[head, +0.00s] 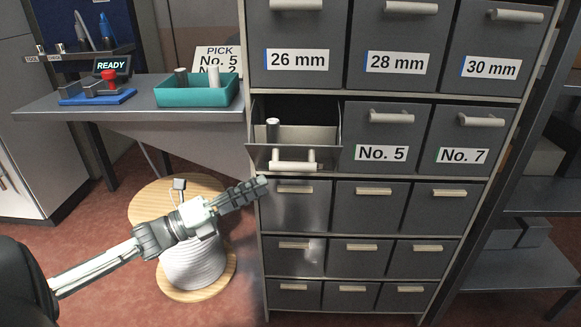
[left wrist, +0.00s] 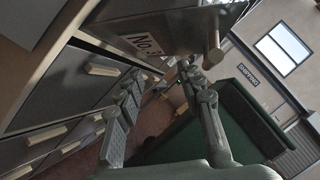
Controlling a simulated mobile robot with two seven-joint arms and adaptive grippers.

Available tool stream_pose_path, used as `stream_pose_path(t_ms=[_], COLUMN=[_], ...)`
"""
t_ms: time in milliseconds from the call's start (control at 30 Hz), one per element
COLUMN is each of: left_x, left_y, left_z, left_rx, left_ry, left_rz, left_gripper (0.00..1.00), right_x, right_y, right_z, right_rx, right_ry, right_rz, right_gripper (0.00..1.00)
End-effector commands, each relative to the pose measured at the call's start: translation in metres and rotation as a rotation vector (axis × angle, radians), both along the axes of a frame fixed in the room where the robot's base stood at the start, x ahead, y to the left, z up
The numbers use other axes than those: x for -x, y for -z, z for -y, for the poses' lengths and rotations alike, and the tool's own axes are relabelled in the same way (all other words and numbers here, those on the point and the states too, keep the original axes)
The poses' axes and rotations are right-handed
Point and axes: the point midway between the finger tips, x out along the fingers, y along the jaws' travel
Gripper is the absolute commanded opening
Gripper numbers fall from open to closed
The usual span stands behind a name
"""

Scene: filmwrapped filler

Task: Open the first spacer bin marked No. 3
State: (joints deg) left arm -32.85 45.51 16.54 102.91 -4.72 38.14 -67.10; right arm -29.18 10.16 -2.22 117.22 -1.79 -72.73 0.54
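The bin marked No. 3 (left wrist: 146,43) shows its label in the left wrist view. In the head view the bin in the left column, beside No. 5, is pulled out (head: 321,156), with its label not readable from above. A pale bar handle (head: 293,164) is on its front; a handle also shows in the left wrist view (left wrist: 213,48). A grey cylindrical piece (head: 272,129) stands inside the bin. My left gripper (head: 263,187) is just below and left of the bin front, apart from the handle. Its fingers are spread and empty in the left wrist view (left wrist: 163,80). My right gripper is not seen.
Closed bins No. 5 (head: 381,153) and No. 7 (head: 462,156) are to the right. Smaller closed drawers lie below. A side table (head: 150,116) with a teal tray (head: 195,103) stands left.

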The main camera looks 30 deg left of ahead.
Motion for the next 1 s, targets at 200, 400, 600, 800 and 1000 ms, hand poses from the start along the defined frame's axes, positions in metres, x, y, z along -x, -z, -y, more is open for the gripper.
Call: stream_pose_path(t_ms=[200, 400, 600, 800, 1000], left_x=[0.026, 0.022, -0.001, -0.018, -0.023], left_y=[-0.043, -0.054, -0.064, -0.071, -0.072], left_z=[0.015, 0.025, 0.047, 0.064, 0.069], left_rx=[-0.187, -0.207, -0.205, -0.204, -0.204], left_ry=[0.17, 0.192, 0.193, 0.192, 0.19], left_rz=[0.241, 0.279, 0.279, 0.277, 0.274], left_gripper=[0.38, 0.38, 0.38, 0.38, 0.38], right_x=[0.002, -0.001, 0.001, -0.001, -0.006], right_y=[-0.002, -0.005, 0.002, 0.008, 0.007], right_z=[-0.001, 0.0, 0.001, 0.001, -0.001], right_rx=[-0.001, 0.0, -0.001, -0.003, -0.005], right_ry=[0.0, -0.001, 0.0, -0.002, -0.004], right_rz=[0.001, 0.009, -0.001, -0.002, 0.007], right_gripper=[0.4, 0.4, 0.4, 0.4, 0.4])
